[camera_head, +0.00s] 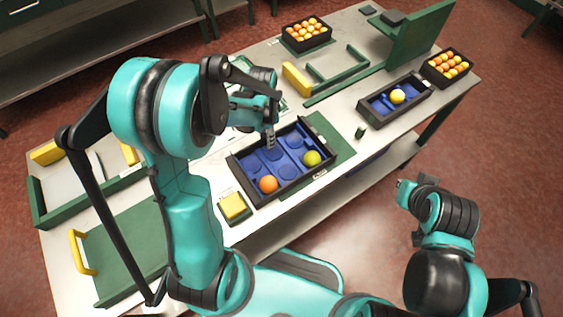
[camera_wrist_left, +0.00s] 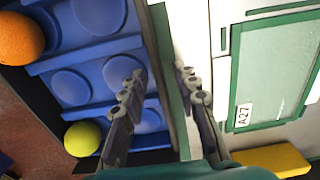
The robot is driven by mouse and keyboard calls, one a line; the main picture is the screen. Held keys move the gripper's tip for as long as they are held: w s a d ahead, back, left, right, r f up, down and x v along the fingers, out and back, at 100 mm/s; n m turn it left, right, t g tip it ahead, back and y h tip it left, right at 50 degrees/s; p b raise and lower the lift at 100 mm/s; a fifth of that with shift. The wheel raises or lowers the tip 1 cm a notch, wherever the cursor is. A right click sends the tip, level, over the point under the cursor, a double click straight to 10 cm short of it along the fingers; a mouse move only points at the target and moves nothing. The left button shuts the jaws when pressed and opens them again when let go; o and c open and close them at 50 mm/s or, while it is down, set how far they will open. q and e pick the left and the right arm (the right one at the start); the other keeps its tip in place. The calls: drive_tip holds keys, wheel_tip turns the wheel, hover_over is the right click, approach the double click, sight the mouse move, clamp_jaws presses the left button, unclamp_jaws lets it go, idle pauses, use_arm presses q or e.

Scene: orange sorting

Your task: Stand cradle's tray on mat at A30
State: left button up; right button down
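A black tray (camera_head: 249,192) with blue round-pocket inserts lies on a green mat (camera_head: 335,143) in mid-table. It holds an orange (camera_head: 268,184) and a yellow-green fruit (camera_head: 312,158); both show in the left wrist view, the orange (camera_wrist_left: 18,38) and the yellow-green fruit (camera_wrist_left: 82,138). My left gripper (camera_head: 270,136) is at the tray's far side. In the left wrist view its fingers (camera_wrist_left: 160,105) are apart, one on each side of the tray's dark rim. My right gripper (camera_head: 404,188) is off the table's front edge; its fingers are unclear. I can read no A30 label.
A mat labelled A27 (camera_wrist_left: 243,116) lies beyond the tray. A smaller tray (camera_head: 376,112) with a yellow fruit (camera_head: 398,96) and fruit-filled crates (camera_head: 306,42) stand farther off. A green upright panel (camera_head: 424,32) rises at the back.

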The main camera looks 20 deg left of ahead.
use_arm(q)
drive_tip(key=shift+f, duration=0.1)
clamp_jaws()
